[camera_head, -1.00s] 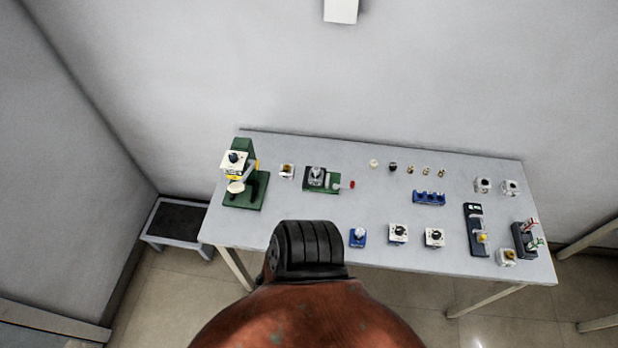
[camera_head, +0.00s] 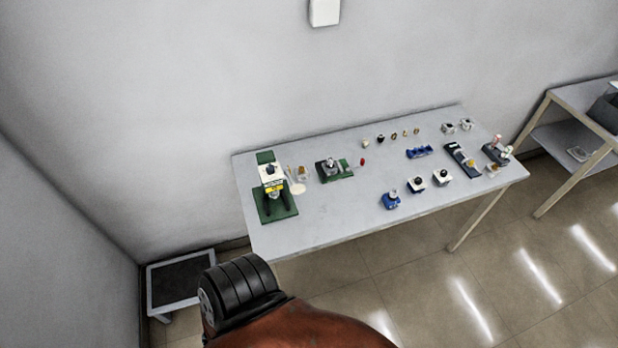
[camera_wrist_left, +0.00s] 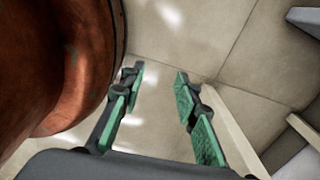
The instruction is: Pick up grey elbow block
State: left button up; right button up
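The table (camera_head: 330,220) carries small parts. Two small light-grey cube-like blocks stand near its far right corner, one block (camera_head: 448,127) left of the other block (camera_head: 465,124). They are too small to tell whether either is the grey elbow block. My left gripper (camera_wrist_left: 158,76) shows in the left wrist view with its two green-padded fingers apart, nothing between them, and floor behind. It is away from the tabletop parts. Neither gripper shows in the head view, only a red-orange arm link of mine with a black joint.
A green stand (camera_head: 275,205) is at the table's left end, with a green-based fixture (camera_head: 333,169) beside it. A blue rack (camera_head: 419,152) and white blocks with dark knobs (camera_head: 416,184) stand further right. A low step (camera_head: 180,280) and another table (camera_head: 580,135) flank the table.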

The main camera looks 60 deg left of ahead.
aim_at(330, 171)
jog(key=u, duration=1.25)
